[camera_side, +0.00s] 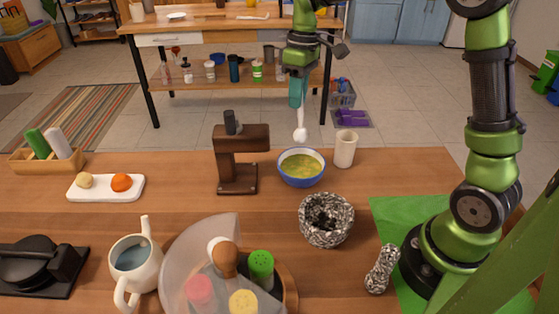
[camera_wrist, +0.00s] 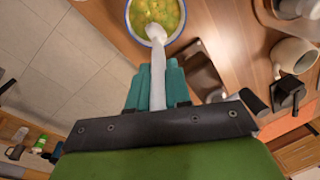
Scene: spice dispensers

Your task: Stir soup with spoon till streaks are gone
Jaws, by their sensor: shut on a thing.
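The soup bowl (camera_side: 301,176) is blue outside with a white inside and stands at the back of the table, right of the brown stand. Its yellow-green soup (camera_side: 300,165) has lighter streaks or patches; it also shows in the wrist view (camera_wrist: 168,9). My gripper (camera_side: 298,92) has teal fingers and is shut on the white spoon (camera_side: 301,128), also seen in the wrist view (camera_wrist: 157,60). The spoon hangs bowl-end down. In the side view its tip is above the soup bowl's far rim, apart from the soup. The wrist view shows the tip overlapping the soup's edge.
A cream cup (camera_side: 345,149) stands close right of the bowl, and a dark wooden stand (camera_side: 239,160) close left. A stone mortar (camera_side: 326,220) is in front. A white teapot (camera_side: 136,265) and spice carousel (camera_side: 290,285) are nearer.

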